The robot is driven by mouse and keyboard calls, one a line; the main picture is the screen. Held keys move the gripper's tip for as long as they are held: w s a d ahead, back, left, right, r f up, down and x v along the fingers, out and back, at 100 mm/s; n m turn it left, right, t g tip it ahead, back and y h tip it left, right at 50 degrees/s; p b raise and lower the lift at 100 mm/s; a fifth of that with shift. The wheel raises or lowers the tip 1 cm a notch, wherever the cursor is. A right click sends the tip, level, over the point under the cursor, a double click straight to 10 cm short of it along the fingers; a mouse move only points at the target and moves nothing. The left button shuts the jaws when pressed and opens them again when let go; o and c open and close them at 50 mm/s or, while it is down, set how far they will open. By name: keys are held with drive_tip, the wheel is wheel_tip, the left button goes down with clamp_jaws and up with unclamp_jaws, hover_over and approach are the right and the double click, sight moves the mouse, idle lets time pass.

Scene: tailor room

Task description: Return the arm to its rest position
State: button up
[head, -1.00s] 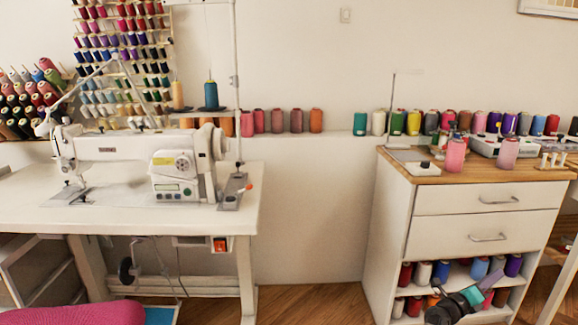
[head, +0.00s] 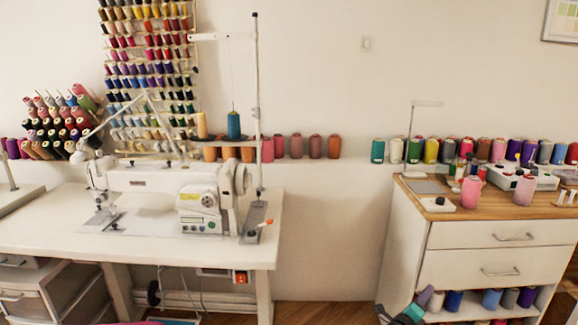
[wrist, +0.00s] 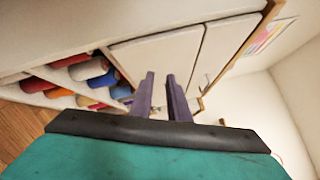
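My arm's end shows at the bottom right of the head view, with the teal body and purple fingers of my gripper (head: 427,297) in front of the lower left of the white cabinet (head: 455,258). In the wrist view, the two purple fingers of my gripper (wrist: 160,78) stand a little apart with nothing between them. They point toward the cabinet's white drawer fronts (wrist: 155,50). The rest of my arm is cut off by the frame edge.
A white sewing machine (head: 150,184) stands on a white table (head: 60,225) at left. Thread spools stand in the cabinet's lower shelf (wrist: 85,70) and along the wall ledge. Pink spools (head: 471,192) stand on the cabinet's wooden top. The floor gap between table and cabinet (head: 320,312) looks clear.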

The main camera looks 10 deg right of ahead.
drive_tip(key=w+a+f+n+t+y+p, duration=0.1)
drive_tip(key=w+a+f+n+y+p, duration=0.15)
drive_tip(key=a, duration=0.55)
drive_tip(key=w+a+f+n+t+y+p, duration=0.1)
drive_tip(key=a+n+y+p, duration=0.25)
drive_tip(key=a, duration=0.35)
drive_tip(key=w+a+f+n+t+y+p, duration=0.1)
drive_tip(key=w+a+f+n+y+p, duration=0.2)
drive_tip(key=a, duration=0.5)
drive_tip(key=s+a+f+n+g+y+p, duration=0.25)
drive_tip(key=s+a+n, duration=0.2)
drive_tip(key=a, duration=0.35)
drive_tip(key=s+a+f+n+g+y+p, duration=0.25)
drive_tip(key=s+a+f+n+y, duration=0.2)
drive_tip(key=a, duration=0.35)
drive_tip(key=s+a+f+n+g+y+p, duration=0.1)
drive_tip(key=s+a+f+n+g+p, duration=0.2)
drive_tip(key=s, duration=0.5)
drive_tip(key=s+a+f+n+g+p, duration=0.1)
drive_tip(key=s+a+f+n+g, duration=0.15)
drive_tip(key=s+a+n, duration=0.45)
drive_tip(key=s+d+r+n+g, duration=0.1)
drive_tip(key=s+g, duration=0.3)
drive_tip(key=s, duration=0.5)
drive_tip(key=s+d+r+n+g+h, duration=0.1)
drive_tip(key=s+d+n+g, duration=0.3)
drive_tip(key=s, duration=0.5)
drive_tip(key=shift+s+d+r+n, duration=0.15)
drive_tip(key=shift+s+r+n, duration=0.2)
drive_tip(key=shift+r, duration=0.25)
